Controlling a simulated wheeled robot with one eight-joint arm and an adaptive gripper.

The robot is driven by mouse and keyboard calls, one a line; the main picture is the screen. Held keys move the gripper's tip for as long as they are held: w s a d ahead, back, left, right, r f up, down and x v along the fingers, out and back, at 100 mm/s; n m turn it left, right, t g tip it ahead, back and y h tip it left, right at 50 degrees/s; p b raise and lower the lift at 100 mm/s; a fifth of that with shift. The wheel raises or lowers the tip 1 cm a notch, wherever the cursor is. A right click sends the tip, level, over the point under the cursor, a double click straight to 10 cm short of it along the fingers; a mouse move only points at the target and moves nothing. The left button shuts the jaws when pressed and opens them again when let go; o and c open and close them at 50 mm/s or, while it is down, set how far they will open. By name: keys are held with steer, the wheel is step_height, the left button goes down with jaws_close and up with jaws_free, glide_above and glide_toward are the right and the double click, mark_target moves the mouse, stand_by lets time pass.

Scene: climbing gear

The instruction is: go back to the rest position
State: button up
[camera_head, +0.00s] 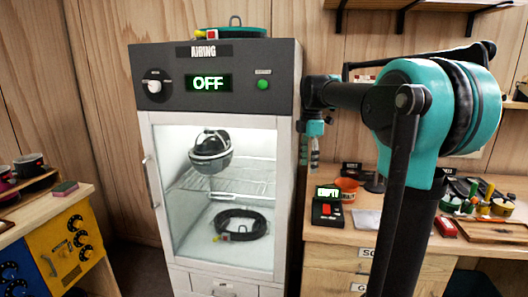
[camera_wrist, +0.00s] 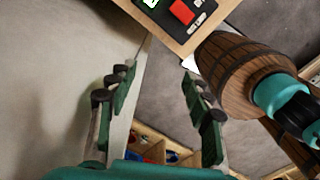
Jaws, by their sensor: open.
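My gripper (camera_head: 314,160) hangs with its fingers pointing down, beside the right side of the airing cabinet (camera_head: 286,60) and above the left end of the workbench. In the wrist view my gripper (camera_wrist: 158,78) has its two green-padded fingers spread apart with nothing between them. My teal and black arm reaches across the right of the head view.
The cabinet's display reads OFF, and its glass door looks shut. Inside are a dark helmet (camera_head: 210,152) and a coiled dark loop (camera_head: 240,225). A black-and-red device (camera_head: 327,207) and an orange bowl (camera_head: 347,186) stand on the workbench (camera_head: 325,236). A wooden barrel (camera_wrist: 232,62) shows in the wrist view.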

steer(key=s+d+f+m+t, duration=0.2)
steer(key=s+f+m, duration=0.8)
steer(key=s+f, duration=0.2)
steer(key=s+d+f+m+t, duration=0.2)
steer(key=s+f+m, duration=0.9)
steer(key=f, duration=0.5)
steer(key=shift+s, duration=0.5)
